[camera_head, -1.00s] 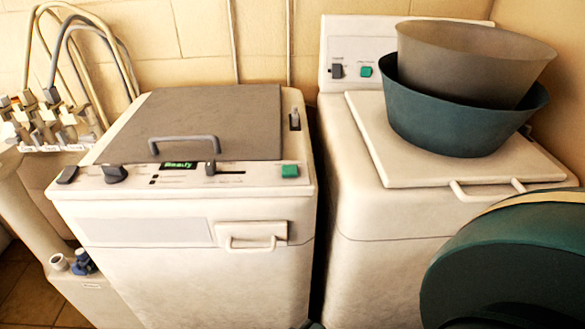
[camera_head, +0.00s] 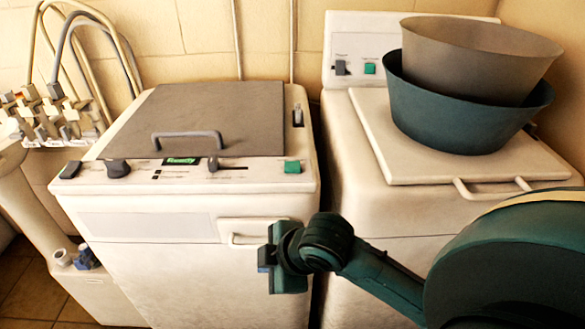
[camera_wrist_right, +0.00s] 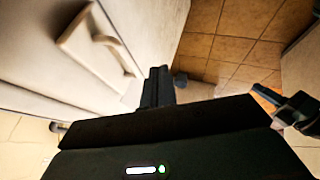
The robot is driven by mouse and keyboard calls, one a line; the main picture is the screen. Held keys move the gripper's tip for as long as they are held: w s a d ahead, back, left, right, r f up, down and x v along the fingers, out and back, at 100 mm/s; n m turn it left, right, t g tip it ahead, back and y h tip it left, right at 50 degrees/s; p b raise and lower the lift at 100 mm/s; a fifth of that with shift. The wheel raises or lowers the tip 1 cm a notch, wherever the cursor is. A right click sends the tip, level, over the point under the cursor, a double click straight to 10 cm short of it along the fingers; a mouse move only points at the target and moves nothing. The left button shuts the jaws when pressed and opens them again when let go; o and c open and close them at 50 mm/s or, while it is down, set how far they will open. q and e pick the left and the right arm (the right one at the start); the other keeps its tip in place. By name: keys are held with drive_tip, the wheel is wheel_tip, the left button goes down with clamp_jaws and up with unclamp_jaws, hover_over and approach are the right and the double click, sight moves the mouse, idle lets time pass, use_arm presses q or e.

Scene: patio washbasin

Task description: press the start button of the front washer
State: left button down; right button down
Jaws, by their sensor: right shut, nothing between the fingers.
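The washer with its controls along the front edge (camera_head: 180,280) stands left of centre in the head view, its grey lid shut. A small lit display (camera_head: 181,161) seems to read "Ready". My right gripper (camera_head: 268,262) is shut and empty, low by the washer's front, below and left of the green button and apart from it. The shut fingers (camera_wrist_right: 157,86) also show in the right wrist view, beside the white front; the button is not seen there. My left gripper is not in view.
A second machine (camera_head: 350,215) stands to the right, with its own green button (camera_head: 370,68) on a back panel. A green basin (camera_head: 440,125) with a grey-brown basin (camera_head: 475,60) inside sits on its lid. Taps and hoses (camera_head: 45,115) are at the far left.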

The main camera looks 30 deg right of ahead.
sight(296, 168)
drive_tip(key=w+d+r+n, duration=0.1)
drive_tip(key=w+r+n, duration=0.1)
drive_tip(key=r, duration=0.1)
drive_tip(key=w+d+r+n, duration=0.1)
drive_tip(key=w+r+n, duration=0.2)
drive_tip(key=w+d+r+n+t, duration=0.1)
drive_tip(key=w+r+n, duration=0.1)
drive_tip(key=r+n, duration=0.1)
drive_tip(key=shift+w+d, duration=0.1)
drive_tip(key=shift+w, duration=0.3)
drive_tip(key=d+r+n, duration=0.1)
drive_tip(key=r, duration=0.1)
drive_tip(key=w+d+r+n, duration=0.1)
drive_tip(key=w+d+r+n+h, duration=0.1)
drive_tip(key=d+r, duration=0.1)
drive_tip(key=shift+w+r+n+t, duration=0.25)
drive_tip(key=shift+r+n+t, duration=0.05)
drive_tip(key=shift+r+n, duration=0.1)
drive_tip(key=d+r+n+h, duration=0.1)
drive_tip(key=d+r+n, duration=0.1)
drive_tip(key=d+r, duration=0.4)
drive_tip(key=shift+w+d+r+n+t, duration=0.15)
drive_tip(key=shift+w+r+n+t, duration=0.25)
drive_tip(key=shift+r, duration=0.35)
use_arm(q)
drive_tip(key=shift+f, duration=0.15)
use_arm(e)
drive_tip(key=shift+f, duration=0.1)
